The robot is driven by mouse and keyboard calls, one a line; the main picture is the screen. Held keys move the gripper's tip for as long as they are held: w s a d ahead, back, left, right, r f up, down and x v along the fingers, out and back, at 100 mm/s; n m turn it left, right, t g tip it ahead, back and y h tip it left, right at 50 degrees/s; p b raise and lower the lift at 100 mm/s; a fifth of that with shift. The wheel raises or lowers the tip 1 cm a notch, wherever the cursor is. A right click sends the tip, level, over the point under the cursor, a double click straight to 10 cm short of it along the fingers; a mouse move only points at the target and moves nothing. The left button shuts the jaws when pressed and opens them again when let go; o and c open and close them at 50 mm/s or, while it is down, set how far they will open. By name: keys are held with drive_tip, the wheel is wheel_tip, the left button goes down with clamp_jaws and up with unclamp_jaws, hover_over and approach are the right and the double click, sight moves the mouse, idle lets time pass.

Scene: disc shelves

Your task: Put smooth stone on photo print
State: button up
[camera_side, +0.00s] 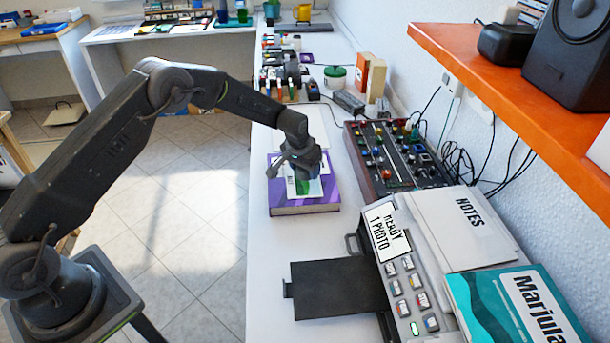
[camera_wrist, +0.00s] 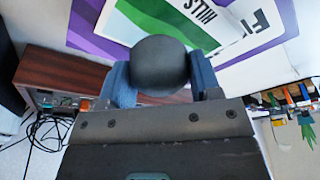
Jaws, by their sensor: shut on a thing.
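The smooth stone (camera_wrist: 160,64) is dark grey and rounded, and shows in the wrist view between the two blue fingers. My gripper (camera_wrist: 160,75) is shut on it. In the side view my gripper (camera_side: 303,168) is over the purple book, and the stone cannot be made out there. The photo print (camera_wrist: 207,22), white with green and dark bands and partly readable lettering, lies on the purple book (camera_side: 305,207). The stone covers part of the print in the wrist view. I cannot tell whether the stone touches it. The print also shows in the side view (camera_side: 291,187), partly hidden by my gripper.
A mixer with knobs (camera_side: 395,160) stands right of the book. In front are a photo printer (camera_side: 405,290) with a black tray (camera_side: 335,287), a notes folder (camera_side: 465,228) and a teal book (camera_side: 515,310). An orange shelf (camera_side: 530,95) overhangs at right.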

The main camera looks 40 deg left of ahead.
sight(305, 176)
drive_tip(key=shift+f, duration=1.45)
drive_tip(key=o, duration=1)
drive_tip(key=shift+f, duration=0.15)
drive_tip(key=shift+o, duration=0.2)
